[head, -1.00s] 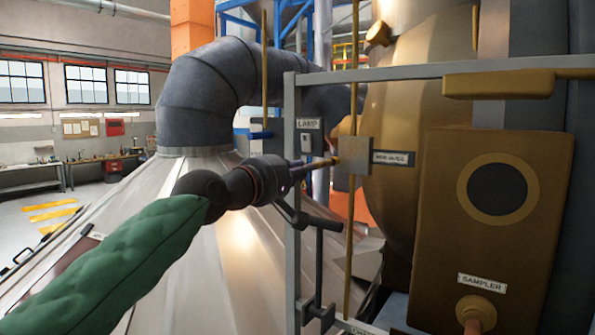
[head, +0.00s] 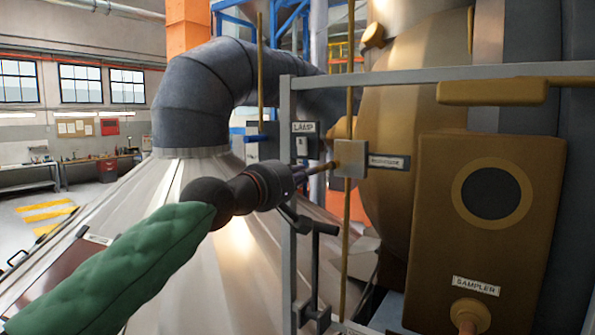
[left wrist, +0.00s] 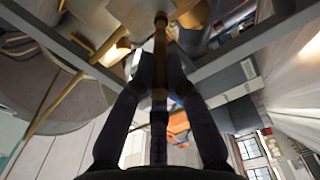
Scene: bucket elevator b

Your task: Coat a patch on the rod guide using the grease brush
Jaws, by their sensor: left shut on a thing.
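The rod guide (head: 351,159) is a small grey block around a thin vertical brass rod, with a label plate to its right, in the head view. My left gripper (head: 304,177) is shut on the grease brush (head: 323,168), a thin stick pointing right and slightly up. The brush tip is at the left edge of the rod guide; I cannot tell if it touches. In the left wrist view the brush (left wrist: 160,75) runs straight up between the fingers of my left gripper (left wrist: 160,62), its far end near the top. My right gripper is not in view.
A grey frame post (head: 288,200) and top rail (head: 400,74) stand close to my left gripper. A brown sampler box (head: 490,225) is at right; a lamp switch (head: 303,145) is behind.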

